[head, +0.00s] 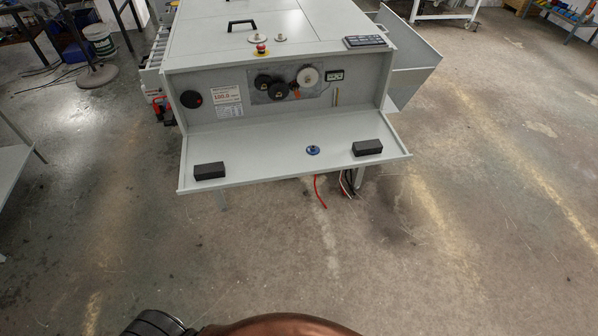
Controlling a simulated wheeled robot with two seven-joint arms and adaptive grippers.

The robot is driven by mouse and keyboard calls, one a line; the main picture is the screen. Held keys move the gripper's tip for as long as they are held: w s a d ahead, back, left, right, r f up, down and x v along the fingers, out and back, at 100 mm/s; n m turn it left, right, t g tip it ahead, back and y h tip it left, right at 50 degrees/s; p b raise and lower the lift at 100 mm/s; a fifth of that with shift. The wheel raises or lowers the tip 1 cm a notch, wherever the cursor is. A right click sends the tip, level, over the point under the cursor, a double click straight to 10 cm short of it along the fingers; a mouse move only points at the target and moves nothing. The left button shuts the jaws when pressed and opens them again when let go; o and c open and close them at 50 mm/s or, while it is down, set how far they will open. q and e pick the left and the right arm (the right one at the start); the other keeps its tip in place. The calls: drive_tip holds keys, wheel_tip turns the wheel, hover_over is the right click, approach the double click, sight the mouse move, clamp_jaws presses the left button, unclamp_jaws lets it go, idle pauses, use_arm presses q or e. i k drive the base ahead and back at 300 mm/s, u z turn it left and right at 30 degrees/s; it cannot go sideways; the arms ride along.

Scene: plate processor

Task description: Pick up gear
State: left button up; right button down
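Several round gear-like parts sit on the recessed front panel of the grey machine (290,115): a white wheel (308,76) at the right, a black wheel (263,82) at the left and another black wheel (278,91) just below and right of it. A small blue round part with a raised middle (313,150) lies on the fold-down shelf (265,158). I cannot tell at this size whether it has teeth. Neither of my grippers shows. Only dark and copper-coloured parts of my own body show at the bottom edge.
Two black blocks lie on the shelf, one at its left end (209,171) and one right of the blue part (367,148). A red emergency button (261,48) stands on the machine's top. Red and dark cables hang below the shelf. The floor (300,260) in front is clear.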

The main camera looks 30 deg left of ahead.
sight(313, 151)
drive_tip(key=z, duration=0.7)
drive_tip(key=i, duration=1.05)
